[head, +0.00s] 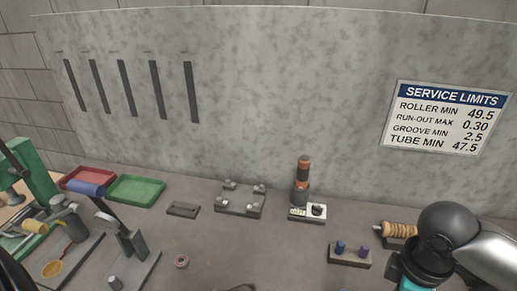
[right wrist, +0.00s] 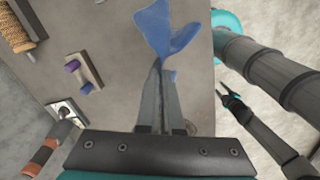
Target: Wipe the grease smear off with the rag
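In the right wrist view my right gripper (right wrist: 160,68) has its long grey fingers shut on a blue rag (right wrist: 155,27). The rag flares out beyond the fingertips in loose folds, over the grey bench top. I cannot tell whether it touches the bench. In the head view my right arm comes in at the lower right, and the rag is not visible there. A brownish mark (head: 240,288) is cut off by the bottom edge of the head view; I cannot tell whether it is the grease smear.
Along the grey bench (head: 225,255) stand a red tray (head: 88,177), a green tray (head: 136,190), a block with studs (head: 240,199), a black-and-orange tube (head: 302,180), a peg block (head: 349,254) and a wound roller (head: 399,229). A small ring (head: 181,261) lies front left.

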